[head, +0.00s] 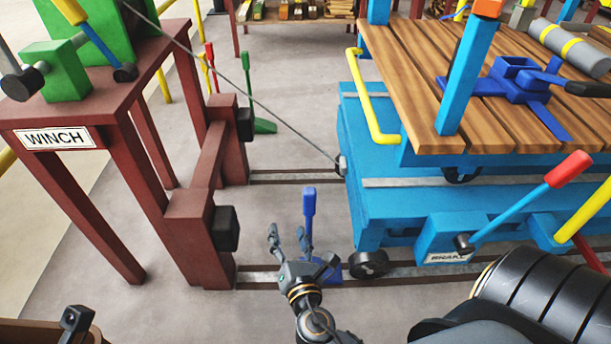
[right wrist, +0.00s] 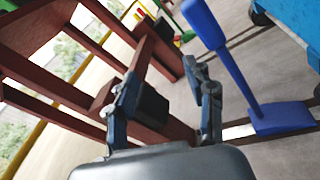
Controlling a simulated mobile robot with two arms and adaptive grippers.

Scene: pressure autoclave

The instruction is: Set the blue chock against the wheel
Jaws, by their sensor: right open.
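The blue chock is a wedge with an upright paddle handle (head: 309,212). Its base (head: 331,267) is at the near rail, just left of the cart's dark wheel (head: 370,263), and partly hidden by my gripper. I cannot tell whether it touches the wheel. My right gripper (head: 287,238) is open and empty, left of the chock handle. In the right wrist view, the gripper's spread fingers (right wrist: 163,88) have the chock (right wrist: 280,118) outside them, to the right, with its handle leaning up left. My left gripper does not show.
The blue cart (head: 410,208) with a plank deck (head: 420,75) stands on rails at right. The brown buffer frame (head: 190,205) and winch table (head: 110,115) are at left. A cable (head: 250,95) runs down to the cart. Floor left of the near rail is clear.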

